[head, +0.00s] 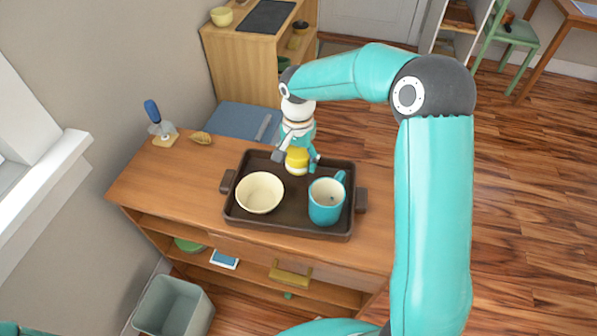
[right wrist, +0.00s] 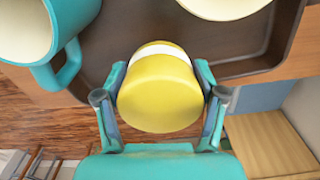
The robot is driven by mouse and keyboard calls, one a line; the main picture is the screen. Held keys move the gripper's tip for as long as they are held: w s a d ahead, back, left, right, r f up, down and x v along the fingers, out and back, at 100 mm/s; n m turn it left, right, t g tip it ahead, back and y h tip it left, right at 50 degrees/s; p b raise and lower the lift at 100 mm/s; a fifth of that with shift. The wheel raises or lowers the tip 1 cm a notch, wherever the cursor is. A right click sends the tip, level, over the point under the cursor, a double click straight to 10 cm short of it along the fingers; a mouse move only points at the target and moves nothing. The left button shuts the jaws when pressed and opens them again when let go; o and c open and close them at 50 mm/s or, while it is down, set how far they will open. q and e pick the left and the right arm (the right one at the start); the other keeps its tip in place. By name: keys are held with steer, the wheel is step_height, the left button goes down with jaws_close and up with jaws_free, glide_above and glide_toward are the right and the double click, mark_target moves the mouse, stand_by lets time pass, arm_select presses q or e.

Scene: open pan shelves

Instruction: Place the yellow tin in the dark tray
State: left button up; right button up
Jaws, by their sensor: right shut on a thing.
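The yellow tin (head: 297,160), with a white band, is between the fingers of my right gripper (head: 296,159), over the far part of the dark tray (head: 290,229). In the right wrist view the yellow tin (right wrist: 160,92) fills the space between the two fingertips of my right gripper (right wrist: 160,100), which is shut on it. Whether the tin touches the tray floor I cannot tell. A cream bowl (head: 260,193) and a teal mug (head: 327,202) stand in the tray, nearer the front. My left gripper is not in view.
The tray lies on a wooden shelf unit (head: 165,185). A blue-grey mat (head: 235,122) is behind the tray. A grey bin (head: 172,308) stands on the floor.

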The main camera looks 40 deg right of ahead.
mark_target(298, 179)
steer(key=shift+f, duration=2.6)
steer(key=shift+f, duration=0.15)
steer(key=o, duration=1.3)
steer(key=shift+r, duration=0.25)
step_height(298, 179, up, 12)
steer(key=shift+f, duration=0.1)
